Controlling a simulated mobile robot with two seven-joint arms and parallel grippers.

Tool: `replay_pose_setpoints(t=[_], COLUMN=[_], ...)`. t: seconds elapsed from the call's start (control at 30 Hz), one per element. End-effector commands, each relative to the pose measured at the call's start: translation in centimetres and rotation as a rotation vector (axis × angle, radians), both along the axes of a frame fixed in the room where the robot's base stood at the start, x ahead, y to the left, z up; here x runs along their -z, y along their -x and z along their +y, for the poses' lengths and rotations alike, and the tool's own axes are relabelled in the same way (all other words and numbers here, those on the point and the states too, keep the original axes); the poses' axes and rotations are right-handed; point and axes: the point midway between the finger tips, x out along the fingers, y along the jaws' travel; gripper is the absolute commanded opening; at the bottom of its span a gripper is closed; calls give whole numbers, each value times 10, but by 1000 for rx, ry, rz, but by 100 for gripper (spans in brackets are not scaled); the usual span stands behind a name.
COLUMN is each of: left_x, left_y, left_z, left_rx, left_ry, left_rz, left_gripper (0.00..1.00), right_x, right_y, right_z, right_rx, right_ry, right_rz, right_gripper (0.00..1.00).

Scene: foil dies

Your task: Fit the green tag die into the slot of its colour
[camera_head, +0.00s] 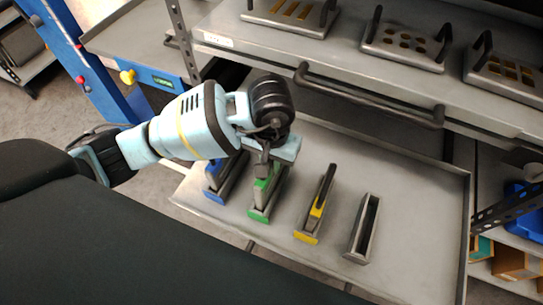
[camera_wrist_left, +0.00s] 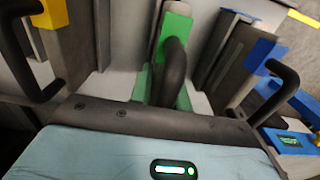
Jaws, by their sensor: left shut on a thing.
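My left gripper (camera_head: 264,152) is over the green slot holder (camera_head: 258,214) on the grey tray and points down. It is shut on the green tag die (camera_head: 263,184), which shows only in part below it, in line with the holder. I cannot tell how deep the die sits in the slot. In the left wrist view a green end block (camera_wrist_left: 175,32) stands ahead, behind a dark curved part that hides much of the die. My right gripper is not in view.
A blue holder (camera_head: 213,196) stands close left of the green one. A yellow holder (camera_head: 305,237) with an upright dark piece and an empty grey holder (camera_head: 357,256) stand to the right. A cabinet handle (camera_head: 370,95) and shelf edge lie behind.

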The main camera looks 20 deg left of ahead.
Motion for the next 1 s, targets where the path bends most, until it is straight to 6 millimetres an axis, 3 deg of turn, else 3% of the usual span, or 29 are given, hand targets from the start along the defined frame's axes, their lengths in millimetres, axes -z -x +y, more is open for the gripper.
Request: replay_pose_setpoints(t=[0.2,0.63,0.67,0.8,1.0], left_x=[22,27,29,28,28], left_y=[0,-1,0,0,0], left_z=[-1,-1,0,0,0], left_rx=[0,1,1,1,0], left_ry=[4,4,1,1,1], left_rz=[-2,-5,0,0,0], left_gripper=[0,0,19,38,40], right_x=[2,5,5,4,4], right_y=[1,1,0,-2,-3], right_z=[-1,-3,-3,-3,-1], right_rx=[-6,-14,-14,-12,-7], right_ry=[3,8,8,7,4], right_rz=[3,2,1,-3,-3], right_gripper=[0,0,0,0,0])
